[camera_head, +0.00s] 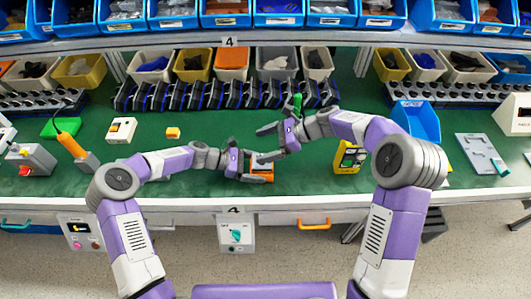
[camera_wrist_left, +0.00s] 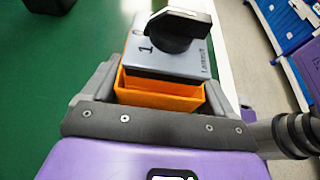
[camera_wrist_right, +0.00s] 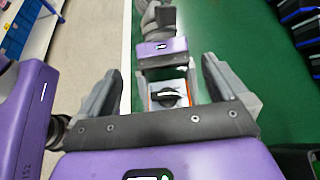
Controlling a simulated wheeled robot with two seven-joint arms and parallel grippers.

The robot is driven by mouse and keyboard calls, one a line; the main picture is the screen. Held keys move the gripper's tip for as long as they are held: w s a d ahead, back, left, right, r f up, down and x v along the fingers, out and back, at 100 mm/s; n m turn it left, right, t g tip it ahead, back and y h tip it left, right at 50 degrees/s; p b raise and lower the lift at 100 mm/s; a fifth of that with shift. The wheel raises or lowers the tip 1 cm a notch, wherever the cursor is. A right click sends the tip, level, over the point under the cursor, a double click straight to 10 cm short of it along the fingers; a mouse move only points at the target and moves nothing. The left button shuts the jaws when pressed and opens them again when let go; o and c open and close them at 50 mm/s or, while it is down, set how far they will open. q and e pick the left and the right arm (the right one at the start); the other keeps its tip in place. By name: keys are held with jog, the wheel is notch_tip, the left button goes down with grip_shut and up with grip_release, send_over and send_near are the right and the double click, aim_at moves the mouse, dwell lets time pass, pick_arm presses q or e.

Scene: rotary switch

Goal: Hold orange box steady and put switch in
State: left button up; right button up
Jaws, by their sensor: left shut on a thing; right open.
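My left gripper (camera_head: 254,166) is shut on the orange box (camera_head: 262,176) near the bench's front edge. In the left wrist view, the orange box (camera_wrist_left: 160,92) sits between its fingers. The switch (camera_wrist_left: 165,58), a grey plate with a black knob, is at the box's top; part of the box's orange inside shows beside it. How deep it sits is unclear. My right gripper (camera_head: 262,144) is open above and behind the box. In the right wrist view, the switch (camera_wrist_right: 172,94) shows between and beyond its spread fingers, apparently untouched.
Behind is a row of black and blue holders (camera_head: 220,96) with bins above. A yellow device (camera_head: 349,157) and a blue scoop bin (camera_head: 417,118) stand to the right. A small orange block (camera_head: 173,133) lies left.

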pick_arm(q)
jog(key=o, duration=0.8)
jog(key=shift+o, duration=0.2)
jog(key=v, duration=1.2)
